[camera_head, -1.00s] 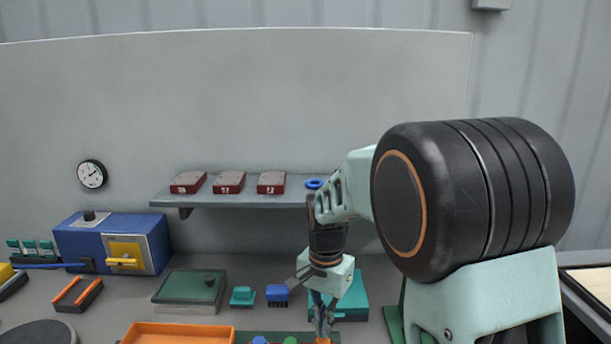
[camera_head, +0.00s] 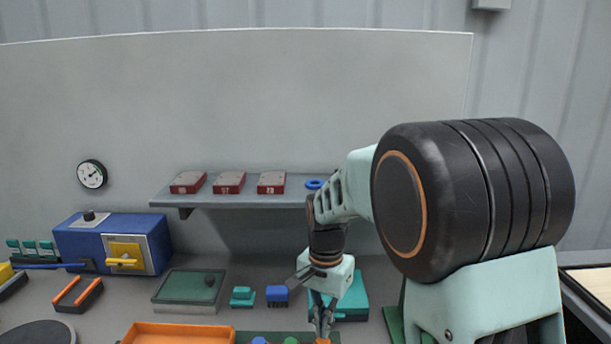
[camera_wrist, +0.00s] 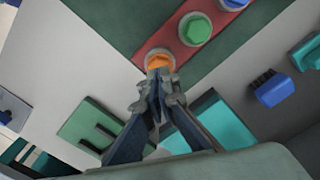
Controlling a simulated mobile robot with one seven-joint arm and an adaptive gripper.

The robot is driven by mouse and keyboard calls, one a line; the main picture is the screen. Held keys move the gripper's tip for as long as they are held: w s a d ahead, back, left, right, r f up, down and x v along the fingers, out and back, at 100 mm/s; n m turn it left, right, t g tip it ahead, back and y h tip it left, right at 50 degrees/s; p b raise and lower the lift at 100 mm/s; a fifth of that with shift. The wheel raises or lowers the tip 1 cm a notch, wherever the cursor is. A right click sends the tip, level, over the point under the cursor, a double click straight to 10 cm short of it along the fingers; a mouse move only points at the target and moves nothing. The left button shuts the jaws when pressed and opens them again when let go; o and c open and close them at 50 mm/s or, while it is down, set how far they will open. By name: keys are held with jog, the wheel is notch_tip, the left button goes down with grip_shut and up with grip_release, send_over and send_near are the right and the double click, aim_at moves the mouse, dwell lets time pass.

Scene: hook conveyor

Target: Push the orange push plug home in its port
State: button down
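The orange push plug (camera_wrist: 158,60) is the nearest of a row of plugs on a red strip in the wrist view. In the head view only a sliver of it shows at the bottom edge. My gripper (camera_wrist: 159,75) is right at the plug, its fingertips close together and overlapping the plug's near side. Whether they hold it, press on it or only touch it cannot be told. The port under the plug is hidden, so its depth is not visible. In the head view my gripper (camera_head: 322,326) points straight down.
A green plug (camera_wrist: 194,30) and a blue plug (camera_wrist: 232,4) sit beside the orange one on the strip (camera_wrist: 170,38). A teal block (camera_head: 352,296) stands close behind my gripper. An orange tray (camera_head: 178,333) lies left. A blue brush-like piece (camera_head: 277,295) is nearby.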

aim_at(323, 340)
jog(key=shift+f+b, duration=0.8)
jog(key=shift+f, duration=0.5)
jog(key=shift+r+p, duration=2.8)
jog(key=shift+r, duration=0.8)
